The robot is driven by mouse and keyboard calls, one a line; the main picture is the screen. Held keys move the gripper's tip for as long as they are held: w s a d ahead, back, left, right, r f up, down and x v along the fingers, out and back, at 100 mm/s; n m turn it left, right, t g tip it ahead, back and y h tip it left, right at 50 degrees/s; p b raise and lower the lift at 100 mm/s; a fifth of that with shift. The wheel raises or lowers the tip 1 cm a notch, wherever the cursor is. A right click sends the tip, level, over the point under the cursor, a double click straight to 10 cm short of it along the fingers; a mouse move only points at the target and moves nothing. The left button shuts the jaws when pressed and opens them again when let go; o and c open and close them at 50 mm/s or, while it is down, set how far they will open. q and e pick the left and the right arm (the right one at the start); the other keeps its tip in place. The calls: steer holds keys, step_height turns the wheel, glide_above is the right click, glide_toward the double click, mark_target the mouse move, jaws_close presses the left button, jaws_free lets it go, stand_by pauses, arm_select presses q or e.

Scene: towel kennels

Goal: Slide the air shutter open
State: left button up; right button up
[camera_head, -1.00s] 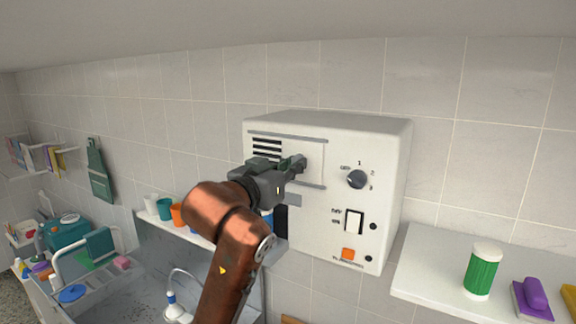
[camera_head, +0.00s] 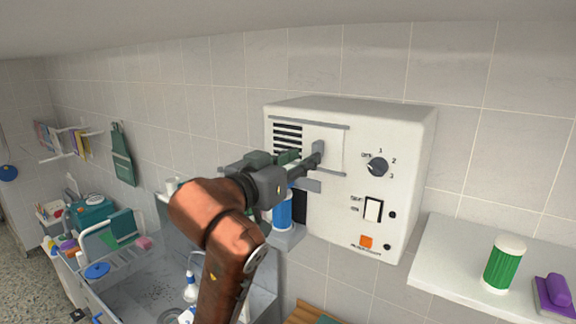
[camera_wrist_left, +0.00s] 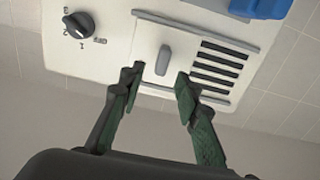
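A white wall box (camera_head: 345,222) carries the air shutter, a flat white panel (camera_head: 333,140) between two grey rails. Dark vent slots (camera_head: 287,134) are bare to the panel's left. In the left wrist view, which is upside down, the slots (camera_wrist_left: 220,67) are right of the panel and the grey shutter handle (camera_wrist_left: 164,60) stands upright on it. My left gripper (camera_head: 306,162) is at the panel. In the wrist view its fingers (camera_wrist_left: 157,78) are apart, one on each side of the handle, with no clear contact. The fingers partly hide the handle in the head view. My right gripper is not in view.
A dial (camera_head: 377,167), a switch (camera_head: 373,209) and an orange button (camera_head: 365,241) are on the box's right side. A shelf (camera_head: 455,272) at right holds a green canister (camera_head: 503,264). A sink (camera_head: 150,285) is lower left.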

arm_select(q)
steer(key=v, duration=0.5)
steer(key=shift+s+a, duration=0.2)
steer(key=shift+s, duration=0.1)
steer(key=shift+w+f, duration=0.1)
